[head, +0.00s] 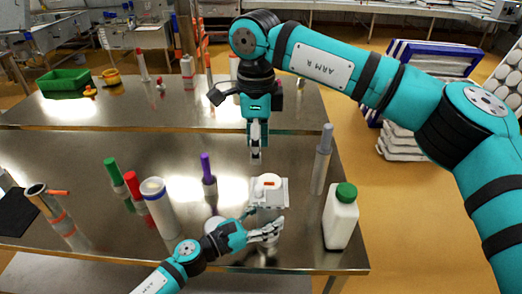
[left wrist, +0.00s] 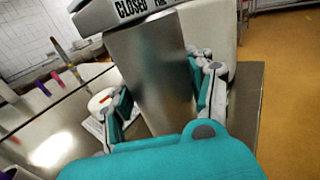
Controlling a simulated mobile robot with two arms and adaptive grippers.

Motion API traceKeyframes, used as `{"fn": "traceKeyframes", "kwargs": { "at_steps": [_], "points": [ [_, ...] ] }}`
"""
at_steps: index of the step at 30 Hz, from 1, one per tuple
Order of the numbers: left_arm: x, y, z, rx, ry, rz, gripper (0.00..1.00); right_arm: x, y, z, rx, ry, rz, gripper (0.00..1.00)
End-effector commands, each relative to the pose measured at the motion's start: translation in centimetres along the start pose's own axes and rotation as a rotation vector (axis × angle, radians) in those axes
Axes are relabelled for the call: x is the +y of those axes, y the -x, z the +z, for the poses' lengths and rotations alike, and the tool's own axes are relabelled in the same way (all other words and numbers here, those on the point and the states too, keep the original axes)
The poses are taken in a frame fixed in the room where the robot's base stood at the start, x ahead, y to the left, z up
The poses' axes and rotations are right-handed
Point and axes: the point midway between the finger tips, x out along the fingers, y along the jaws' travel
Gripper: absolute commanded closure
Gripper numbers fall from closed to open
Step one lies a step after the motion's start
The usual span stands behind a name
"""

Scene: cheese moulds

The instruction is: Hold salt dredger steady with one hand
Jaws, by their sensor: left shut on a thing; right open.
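The salt dredger (left wrist: 150,75) is a plain metal cylinder with a lid marked "CLOSED", large in the left wrist view. My left gripper (left wrist: 162,105) is shut on it, one finger on each side of its body. In the head view my left gripper (head: 268,231) is low over the front of the steel table, and the dredger is hard to make out there. My right gripper (head: 255,156) is open and points down, empty, above and behind a white block with a round top (head: 268,187).
A white jug with a green cap (head: 341,220) stands right of my left gripper, near the table's edge. A grey-topped cylinder (head: 322,160) is behind it. A purple-topped tube (head: 208,175) and a white roll (head: 158,205) stand left. A second steel table (head: 60,112) is behind.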

Motion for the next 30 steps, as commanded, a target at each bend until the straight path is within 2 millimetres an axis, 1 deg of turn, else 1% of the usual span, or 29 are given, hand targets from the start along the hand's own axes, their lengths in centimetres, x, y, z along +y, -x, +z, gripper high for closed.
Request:
{"fn": "traceKeyframes", "kwargs": {
  "at_steps": [9,10,15,16,25,28,30],
  "points": [
    [0.0,0.0,0.0,0.0,0.0,0.001,0.91,0.0,0.0,0.0,0.0,0.0,0.0,0.57],
    [0.0,0.0,0.0,0.0,0.0,0.001,0.41,0.0,0.0,0.0,0.0,0.0,0.0,0.57],
    [0.0,0.0,0.0,0.0,0.0,0.001,0.19,0.0,0.0,0.0,0.0,0.0,0.0,0.57],
    [0.0,0.0,0.0,0.0,0.0,0.0,0.18,0.0,0.0,0.0,0.0,0.0,0.0,0.57],
    [0.0,0.2,0.0,0.0,0.0,0.0,0.18,0.0,0.0,0.0,0.0,0.0,0.0,0.57],
    [0.1,1.2,-0.1,0.001,0.0,0.002,0.18,0.0,0.0,0.0,0.0,0.0,0.0,0.57],
    [0.0,2.4,-0.1,0.002,0.001,0.002,0.18,0.0,0.0,0.0,0.0,0.0,0.0,0.57]
  ]
}}
